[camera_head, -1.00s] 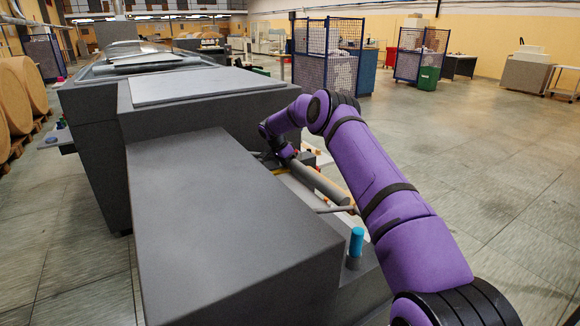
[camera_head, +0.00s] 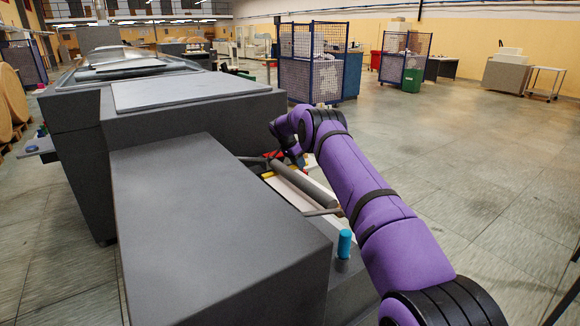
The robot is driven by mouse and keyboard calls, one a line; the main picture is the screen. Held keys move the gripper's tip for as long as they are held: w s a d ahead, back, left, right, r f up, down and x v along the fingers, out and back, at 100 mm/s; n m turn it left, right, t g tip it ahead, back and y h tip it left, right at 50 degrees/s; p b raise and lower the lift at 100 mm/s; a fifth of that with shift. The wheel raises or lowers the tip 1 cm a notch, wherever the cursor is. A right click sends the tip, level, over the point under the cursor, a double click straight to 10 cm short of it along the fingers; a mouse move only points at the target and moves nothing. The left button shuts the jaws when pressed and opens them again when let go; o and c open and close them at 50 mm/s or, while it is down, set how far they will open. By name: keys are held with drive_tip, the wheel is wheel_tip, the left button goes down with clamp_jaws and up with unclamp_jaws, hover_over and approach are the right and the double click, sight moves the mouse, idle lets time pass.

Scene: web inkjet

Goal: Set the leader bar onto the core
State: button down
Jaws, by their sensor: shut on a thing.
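My gripper (camera_head: 281,158) is at the far end of my purple arm, low over the machine's right side; its fingers are small and mostly hidden by my wrist. It is shut on a dark thin bar, likely the leader bar (camera_head: 250,159), whose end sticks out left of the wrist. A long grey cylinder, likely the core (camera_head: 308,185), lies slantwise beside the machine, just nearer than the gripper. I cannot tell whether bar and cylinder touch.
The grey machine housing (camera_head: 205,220) fills the left and middle. A blue-capped post (camera_head: 344,243) stands at its near right corner, and a grey lever (camera_head: 322,211) lies by the cylinder's near end. Mesh cages (camera_head: 312,65) stand far back. The floor at right is clear.

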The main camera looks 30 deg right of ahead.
drive_tip(key=c, duration=0.9)
unclamp_jaws()
drive_tip(key=v, duration=1)
drive_tip(key=shift+a+r, duration=0.1)
drive_tip(key=shift+r, duration=0.2)
drive_tip(key=shift+w+r, duration=0.1)
